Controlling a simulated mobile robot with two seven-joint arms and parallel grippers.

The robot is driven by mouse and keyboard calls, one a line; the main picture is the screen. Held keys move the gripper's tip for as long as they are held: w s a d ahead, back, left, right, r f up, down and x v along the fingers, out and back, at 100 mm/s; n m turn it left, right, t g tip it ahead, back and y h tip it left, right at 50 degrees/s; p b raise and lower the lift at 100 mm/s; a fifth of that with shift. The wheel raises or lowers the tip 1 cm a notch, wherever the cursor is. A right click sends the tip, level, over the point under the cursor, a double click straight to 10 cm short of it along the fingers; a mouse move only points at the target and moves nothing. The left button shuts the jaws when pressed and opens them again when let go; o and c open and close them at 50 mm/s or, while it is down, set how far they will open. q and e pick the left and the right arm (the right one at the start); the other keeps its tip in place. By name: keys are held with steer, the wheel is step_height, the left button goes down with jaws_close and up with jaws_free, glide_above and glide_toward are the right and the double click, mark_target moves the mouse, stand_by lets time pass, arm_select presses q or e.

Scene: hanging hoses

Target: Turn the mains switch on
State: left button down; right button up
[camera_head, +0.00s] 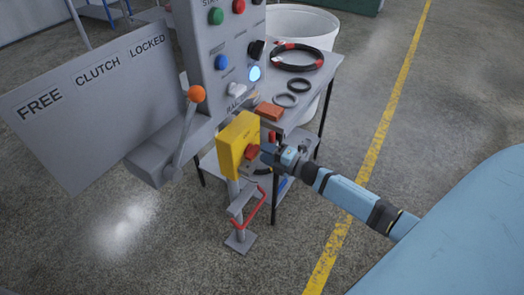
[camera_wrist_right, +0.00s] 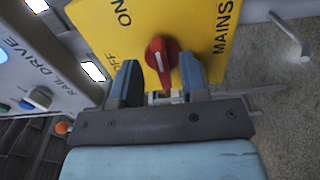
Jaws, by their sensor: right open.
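The mains switch is a yellow box (camera_head: 238,140) on a grey post, with a red rotary knob (camera_head: 251,152) on its face. In the right wrist view the yellow face (camera_wrist_right: 195,25) reads ON, OFF and MAINS, and the red knob (camera_wrist_right: 160,60) has its grip ridge close to upright in the picture. My right gripper (camera_head: 268,151) is at the box's front. It is open, with one finger on each side of the knob in the wrist view (camera_wrist_right: 161,84). I cannot tell whether either finger touches it. My left gripper is not in view.
A grey control panel (camera_head: 205,50) with buttons and an orange-tipped lever (camera_head: 195,94) stands beside the box. A FREE/CLUTCH/LOCKED plate (camera_head: 90,110) is at left. A table (camera_head: 318,82) with black rings (camera_head: 297,57) is behind. A red-handled stand (camera_head: 240,238) is below. The floor at right is clear.

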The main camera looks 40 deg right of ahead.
steer(key=v, duration=1.1)
steer(key=shift+s, duration=0.4)
steer(key=shift+d, duration=0.1)
